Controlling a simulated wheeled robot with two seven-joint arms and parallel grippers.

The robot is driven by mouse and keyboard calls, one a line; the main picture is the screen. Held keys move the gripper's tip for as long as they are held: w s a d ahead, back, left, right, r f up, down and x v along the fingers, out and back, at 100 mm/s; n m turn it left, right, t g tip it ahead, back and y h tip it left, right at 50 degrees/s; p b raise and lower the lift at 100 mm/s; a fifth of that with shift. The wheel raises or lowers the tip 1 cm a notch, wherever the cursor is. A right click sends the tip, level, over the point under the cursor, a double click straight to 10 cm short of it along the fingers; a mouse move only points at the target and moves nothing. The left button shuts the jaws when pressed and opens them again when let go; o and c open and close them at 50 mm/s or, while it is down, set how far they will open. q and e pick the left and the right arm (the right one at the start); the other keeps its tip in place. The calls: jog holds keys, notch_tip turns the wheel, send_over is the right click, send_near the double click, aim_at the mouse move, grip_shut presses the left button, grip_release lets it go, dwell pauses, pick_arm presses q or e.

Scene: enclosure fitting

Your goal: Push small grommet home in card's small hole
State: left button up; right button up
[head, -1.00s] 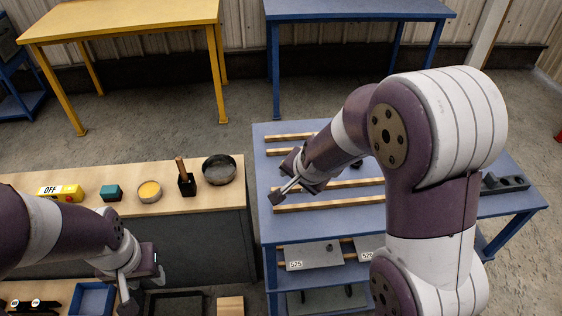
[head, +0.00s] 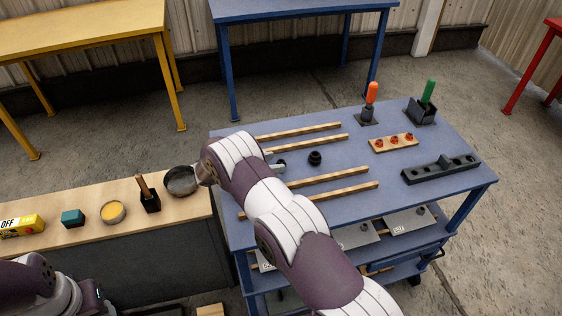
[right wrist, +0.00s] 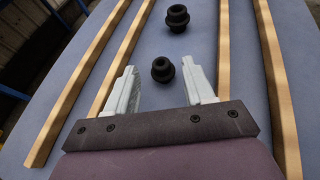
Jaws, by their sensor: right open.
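Two black ringed grommets stand on the blue table between wooden strips. The nearer one (right wrist: 163,69), which looks smaller, shows between my right fingertips in the right wrist view, with gaps on both sides. The farther grommet (right wrist: 177,17) stands beyond the fingers; it also shows in the head view (head: 315,158). My right gripper (right wrist: 160,74) is open and empty, its pale fingers on either side of the nearer grommet. I cannot tell how high they are above the table. Grey labelled plates (head: 408,221) lie on the lower shelf; I cannot make out a small hole.
Wooden strips (head: 325,193) run across the blue table (head: 400,205). A holder with red pieces (head: 393,142), a black slotted block (head: 440,170) and orange- and green-handled tools stand on the right. A wooden counter with a pan (head: 181,181) adjoins on the left.

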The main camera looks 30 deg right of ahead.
aim_at(281, 161)
jog(key=x, duration=0.4)
jog(key=shift+p, duration=0.4)
jog(key=shift+s+a, duration=0.1)
jog(key=c, duration=0.9)
jog(key=shift+r, duration=0.15)
